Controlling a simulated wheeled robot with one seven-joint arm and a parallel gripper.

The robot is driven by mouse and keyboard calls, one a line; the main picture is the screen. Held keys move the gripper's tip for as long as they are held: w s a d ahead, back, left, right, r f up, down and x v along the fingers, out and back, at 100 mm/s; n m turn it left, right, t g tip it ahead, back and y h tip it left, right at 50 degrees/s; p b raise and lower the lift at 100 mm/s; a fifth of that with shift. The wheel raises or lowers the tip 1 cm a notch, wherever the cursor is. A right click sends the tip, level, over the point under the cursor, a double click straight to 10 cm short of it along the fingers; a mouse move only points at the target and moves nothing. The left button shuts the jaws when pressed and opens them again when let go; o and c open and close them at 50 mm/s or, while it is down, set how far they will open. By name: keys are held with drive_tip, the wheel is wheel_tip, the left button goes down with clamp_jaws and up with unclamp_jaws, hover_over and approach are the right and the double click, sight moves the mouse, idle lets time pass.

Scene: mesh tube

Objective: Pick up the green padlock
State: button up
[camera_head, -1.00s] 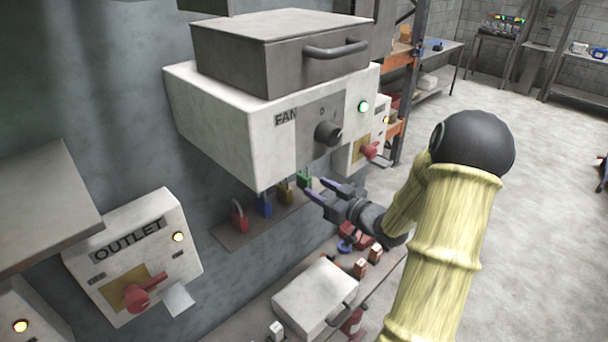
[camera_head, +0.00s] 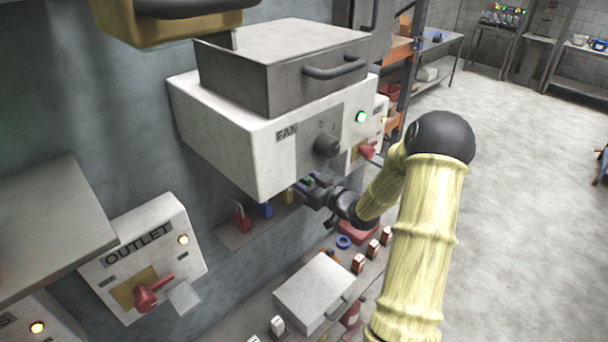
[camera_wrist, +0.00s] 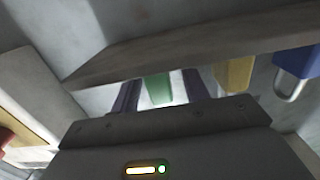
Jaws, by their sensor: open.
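The green padlock (camera_wrist: 157,89) shows in the wrist view between the two dark fingers of my gripper (camera_wrist: 160,93). The fingers are open, one on each side of it, with no clear contact visible. In the head view my gripper (camera_head: 311,187) is under the right part of the FAN box, at the row of padlocks. Only a small bit of the green padlock (camera_head: 309,181) shows there, mostly hidden by the gripper.
A yellow padlock (camera_wrist: 234,74) is close beside one finger, with a blue padlock (camera_wrist: 296,65) beyond it. A red padlock (camera_head: 241,218) hangs at the row's left. The FAN box (camera_head: 240,135) overhangs the row. A grey lidded box (camera_head: 314,290) sits below.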

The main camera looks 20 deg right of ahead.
idle(0.5)
clamp_jaws()
drive_tip(key=shift+b, duration=0.35)
drive_tip(key=shift+s+d+r+b, duration=0.1)
drive_tip(key=shift+s+r+b, duration=0.1)
drive_tip(key=shift+b, duration=0.1)
drive_tip(key=shift+r, duration=0.35)
drive_tip(key=r+b, duration=0.1)
drive_tip(key=r, duration=0.2)
drive_tip(key=r+b, duration=0.1)
drive_tip(key=r, duration=0.2)
drive_tip(key=shift+s+d+b, duration=0.1)
drive_tip(key=shift+s+b, duration=0.1)
drive_tip(key=shift+b, duration=0.15)
drive_tip(key=b+v, duration=0.5)
drive_tip(key=v, duration=1.4)
drive_tip(key=shift+f, duration=0.45)
